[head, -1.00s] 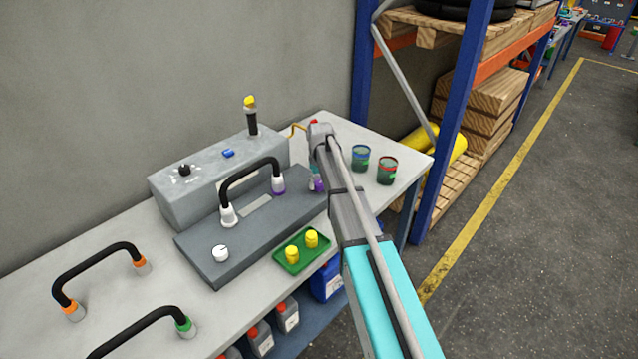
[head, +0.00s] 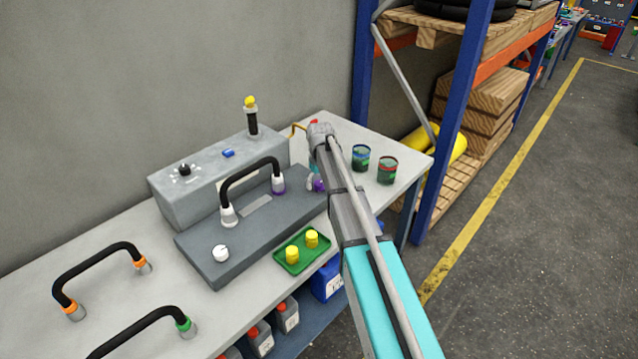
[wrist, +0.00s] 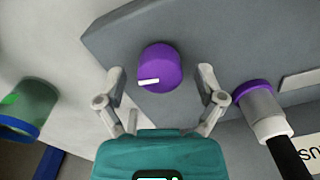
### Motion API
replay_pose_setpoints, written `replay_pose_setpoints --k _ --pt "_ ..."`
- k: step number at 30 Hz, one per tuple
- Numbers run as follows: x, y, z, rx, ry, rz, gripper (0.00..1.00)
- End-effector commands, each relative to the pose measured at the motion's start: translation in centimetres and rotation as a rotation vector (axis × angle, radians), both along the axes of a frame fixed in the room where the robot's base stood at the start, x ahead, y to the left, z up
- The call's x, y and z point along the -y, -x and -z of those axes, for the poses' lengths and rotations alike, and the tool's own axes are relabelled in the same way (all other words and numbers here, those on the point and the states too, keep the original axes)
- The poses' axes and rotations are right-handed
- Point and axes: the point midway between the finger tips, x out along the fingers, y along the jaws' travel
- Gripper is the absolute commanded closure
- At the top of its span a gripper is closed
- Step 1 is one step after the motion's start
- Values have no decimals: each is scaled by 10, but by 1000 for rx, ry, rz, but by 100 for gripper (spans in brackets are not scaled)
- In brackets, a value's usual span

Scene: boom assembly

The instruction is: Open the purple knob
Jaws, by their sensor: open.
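The purple knob (wrist: 160,68) shows in the wrist view on the grey base plate (wrist: 215,35), with a white line on its face. My gripper (wrist: 160,85) is open, with one finger on each side of the knob and visible gaps between. In the head view the knob (head: 319,185) is a small purple patch beside my arm, at the right end of the base plate (head: 225,258). My gripper (head: 312,178) is mostly hidden behind my arm there.
A black hose with a purple collar (wrist: 252,92) is close to the right finger in the wrist view. A cup with a blue rim (wrist: 28,110) is at left. In the head view, a white knob (head: 221,253) and a green tray (head: 301,250) with yellow caps are nearer.

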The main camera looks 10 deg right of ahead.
Motion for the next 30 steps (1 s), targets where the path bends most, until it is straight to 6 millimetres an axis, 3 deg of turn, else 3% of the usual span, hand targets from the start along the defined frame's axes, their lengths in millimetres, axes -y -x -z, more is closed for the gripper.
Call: replay_pose_setpoints --k 14,30 --pt "0 0 0 0 0 55 12" --pt "1 0 0 1 0 375 12"
